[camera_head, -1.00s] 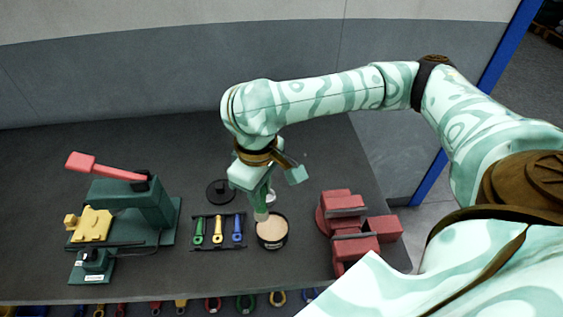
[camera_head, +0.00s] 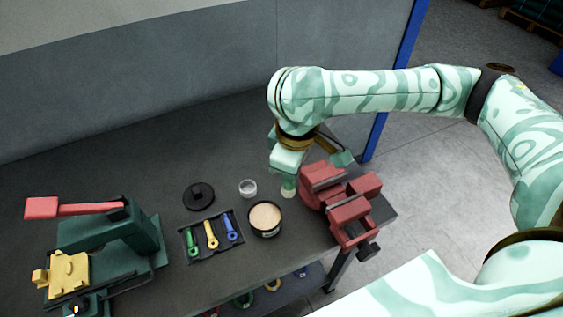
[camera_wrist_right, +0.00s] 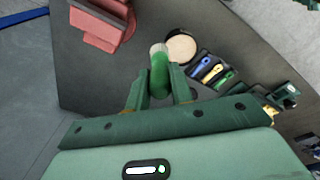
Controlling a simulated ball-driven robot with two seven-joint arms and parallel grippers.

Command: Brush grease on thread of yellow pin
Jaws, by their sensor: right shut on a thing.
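My right gripper (camera_wrist_right: 159,88) is shut on the green handle of a brush (camera_wrist_right: 159,72), whose pale bristles point away from the gripper. In the head view the brush (camera_head: 289,187) hangs below my right gripper (camera_head: 287,172), between the grease tub and the red vise. The round black tub (camera_head: 265,219) holds beige grease and has no lid on. The yellow pin (camera_head: 211,235) lies in a black tray between a green pin (camera_head: 193,242) and a blue pin (camera_head: 232,228). Its thread is too small to make out. My left gripper is out of view.
The red vise (camera_head: 345,205) stands close to the right of the brush. A black lid (camera_head: 199,196) and a small clear cup (camera_head: 248,188) are behind the tray and tub. A green press (camera_head: 115,237) with a red lever fills the left. The back of the bench is clear.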

